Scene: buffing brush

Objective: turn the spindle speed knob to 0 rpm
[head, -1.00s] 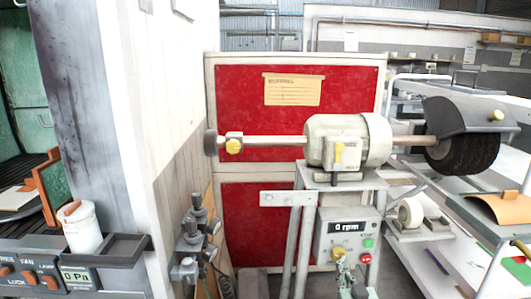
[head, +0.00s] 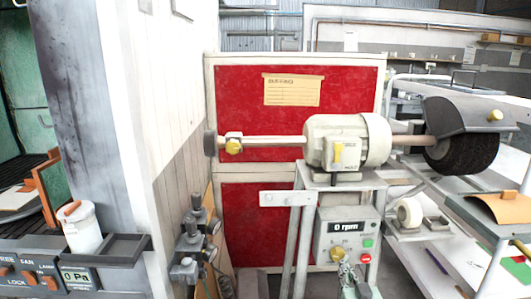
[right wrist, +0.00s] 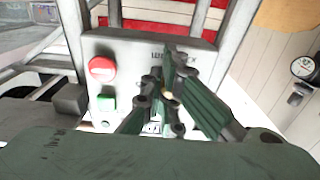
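The spindle speed knob (head: 336,253) is a small yellow knob on the front of the grey control box (head: 322,243). The display (head: 345,227) above it reads 0 rpm. My right gripper (head: 346,267), with green fingers, is just below and right of the knob in the head view, apart from it. In the right wrist view the fingers (right wrist: 163,75) point at the panel with a narrow gap between them, and a small yellowish bit of the knob (right wrist: 168,95) shows in that gap. The gripper looks slightly open and empty.
A green button (head: 368,243) and a red button (head: 365,258) sit right of the knob. The buffing motor (head: 348,142) with its black brush (head: 462,153) stands above the box. Stand legs flank the box.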

